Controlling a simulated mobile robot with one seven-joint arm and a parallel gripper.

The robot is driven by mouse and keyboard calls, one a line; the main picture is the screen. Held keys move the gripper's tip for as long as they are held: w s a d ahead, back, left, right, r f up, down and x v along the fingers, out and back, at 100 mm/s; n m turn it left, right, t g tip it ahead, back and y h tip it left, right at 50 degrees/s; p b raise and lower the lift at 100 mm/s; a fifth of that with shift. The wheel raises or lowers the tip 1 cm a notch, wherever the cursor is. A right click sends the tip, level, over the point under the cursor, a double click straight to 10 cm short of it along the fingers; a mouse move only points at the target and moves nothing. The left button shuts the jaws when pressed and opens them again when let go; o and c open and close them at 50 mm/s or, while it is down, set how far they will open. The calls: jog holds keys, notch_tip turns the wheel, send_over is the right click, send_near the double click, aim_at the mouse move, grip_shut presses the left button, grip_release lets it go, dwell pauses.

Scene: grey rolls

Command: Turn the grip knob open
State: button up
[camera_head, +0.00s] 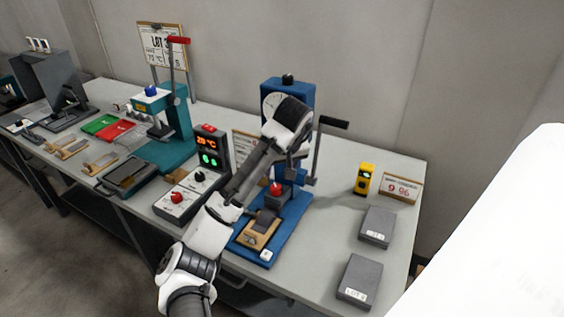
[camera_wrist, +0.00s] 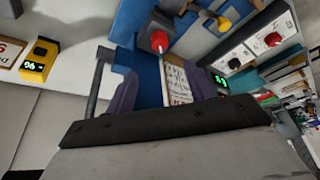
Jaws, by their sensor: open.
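A blue bench press (camera_head: 291,95) stands on the table with a round dial partly behind my arm. A red knob (camera_head: 276,188) sits on a dark block low on its front, and I take it for the grip knob. In the wrist view the red knob (camera_wrist: 159,41) lies beyond my fingertips, roughly between them in the picture. My gripper (camera_wrist: 160,74) is open, its two fingers apart with nothing between them. In the head view my gripper (camera_head: 292,168) points down in front of the press column, above the knob and apart from it. Its fingertips are partly hidden there.
A grey control box (camera_head: 180,203) with another red knob stands left of the press. The press's black-handled lever (camera_head: 333,122) sticks out to the right. A yellow meter (camera_head: 363,179), a price-like card (camera_head: 401,188) and grey blocks (camera_head: 376,226) are farther right. A teal press (camera_head: 178,125) stands left.

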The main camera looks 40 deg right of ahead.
jog(key=shift+v, duration=1.05)
